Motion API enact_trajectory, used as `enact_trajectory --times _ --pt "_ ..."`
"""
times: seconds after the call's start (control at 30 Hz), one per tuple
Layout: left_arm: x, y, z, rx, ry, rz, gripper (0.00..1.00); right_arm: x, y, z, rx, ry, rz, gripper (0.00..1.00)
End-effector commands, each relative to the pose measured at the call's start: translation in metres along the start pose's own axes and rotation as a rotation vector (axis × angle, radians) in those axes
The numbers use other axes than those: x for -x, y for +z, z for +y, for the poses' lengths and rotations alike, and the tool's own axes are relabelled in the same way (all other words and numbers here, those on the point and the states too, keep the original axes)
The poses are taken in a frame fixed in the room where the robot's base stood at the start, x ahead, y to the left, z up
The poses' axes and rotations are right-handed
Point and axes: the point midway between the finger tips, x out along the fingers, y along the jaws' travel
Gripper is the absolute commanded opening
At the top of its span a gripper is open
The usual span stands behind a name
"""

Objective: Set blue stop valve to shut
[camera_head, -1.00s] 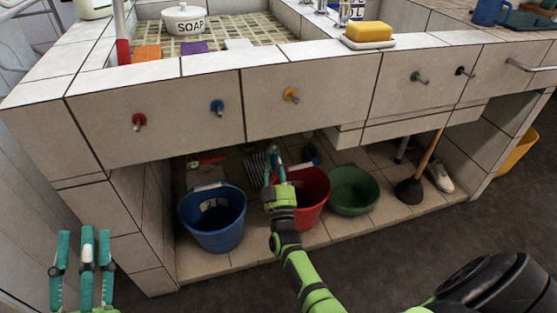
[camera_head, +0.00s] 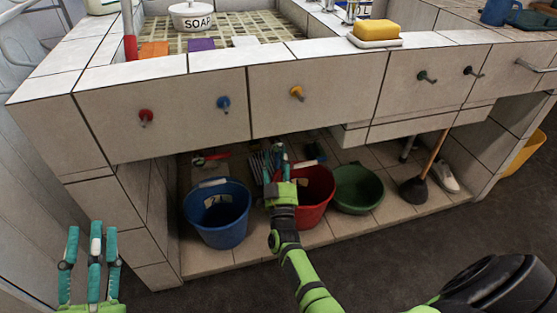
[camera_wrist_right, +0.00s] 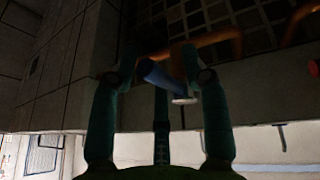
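In the head view, a blue knob (camera_head: 223,103) sticks out of the tiled front panel, between a red one and a yellow one. In the right wrist view, a blue cylindrical part with a pale round end (camera_wrist_right: 157,75) sits beside an orange-brown pipe (camera_wrist_right: 215,40). I cannot tell whether it belongs to that knob. My right gripper (camera_head: 277,165) is under the counter's front edge. Its fingers stand apart in the right wrist view, with the blue part between their tips; contact is unclear. My left gripper (camera_head: 94,245) is open and empty at the lower left.
A blue bucket (camera_head: 218,215), red bucket (camera_head: 318,195) and green basin (camera_head: 357,190) stand below. A plunger (camera_head: 413,190) is further right. The floor in front is clear.

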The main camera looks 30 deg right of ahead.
Motion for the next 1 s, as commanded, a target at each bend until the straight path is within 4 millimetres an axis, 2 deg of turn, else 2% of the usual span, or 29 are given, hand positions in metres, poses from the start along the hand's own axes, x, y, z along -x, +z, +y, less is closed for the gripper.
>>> enact_trajectory --times 0.23,0.5,0.63,0.77,1.0 --pt "-0.001 0.000 -0.001 -0.001 -0.003 0.004 0.40 0.009 0.000 0.000 0.002 0.000 0.000 0.46" --pt "-0.001 -0.001 0.000 -0.001 0.000 0.004 0.40 0.053 0.001 0.000 0.000 0.000 -0.003 0.46" --pt "-0.001 -0.001 0.000 -0.001 0.001 0.003 0.40 0.068 0.001 0.000 0.000 0.000 -0.001 0.46" --pt "-0.001 -0.001 0.000 -0.001 0.001 0.003 0.40 0.075 0.000 0.000 0.000 0.000 0.000 0.46" --pt "-0.001 -0.001 0.000 -0.001 0.001 0.003 0.40 0.075 0.000 0.000 0.000 0.000 0.001 0.46"
